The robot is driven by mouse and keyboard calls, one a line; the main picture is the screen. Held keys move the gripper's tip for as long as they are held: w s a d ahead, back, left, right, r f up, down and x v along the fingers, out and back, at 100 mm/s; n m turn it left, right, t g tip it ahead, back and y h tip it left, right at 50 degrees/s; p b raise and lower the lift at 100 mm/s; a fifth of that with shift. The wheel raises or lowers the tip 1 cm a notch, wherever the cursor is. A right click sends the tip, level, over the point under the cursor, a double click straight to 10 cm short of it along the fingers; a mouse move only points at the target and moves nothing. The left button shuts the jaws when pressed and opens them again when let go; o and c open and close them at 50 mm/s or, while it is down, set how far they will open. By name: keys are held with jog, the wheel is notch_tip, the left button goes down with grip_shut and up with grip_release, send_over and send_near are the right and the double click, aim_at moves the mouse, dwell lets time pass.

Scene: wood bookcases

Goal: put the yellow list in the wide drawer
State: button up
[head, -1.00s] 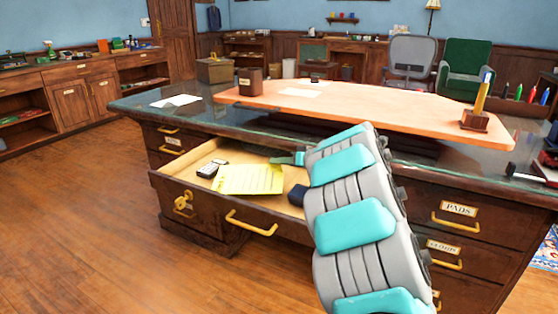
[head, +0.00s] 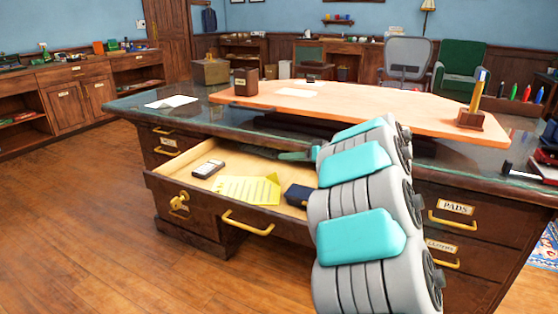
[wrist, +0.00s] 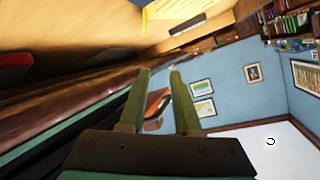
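The yellow list (head: 248,190), a sheet with lines of writing, lies in the open wide drawer (head: 215,212) of the desk, its right edge slightly raised. It also shows at the top of the wrist view (wrist: 180,8). My gripper (wrist: 160,72) has its two fingers apart with nothing held between them. In the head view my gripper (head: 297,155) is over the rear right of the drawer, clear of the list; my arm hides part of it and the drawer's right end.
A black and grey device (head: 207,169) lies behind the list, and a dark blue object (head: 299,194) lies to its right in the drawer. The desk top (head: 130,103) carries a white paper (head: 171,102). Open floor (head: 90,230) lies to the left.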

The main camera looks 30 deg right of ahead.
jog(key=shift+v, duration=2.75)
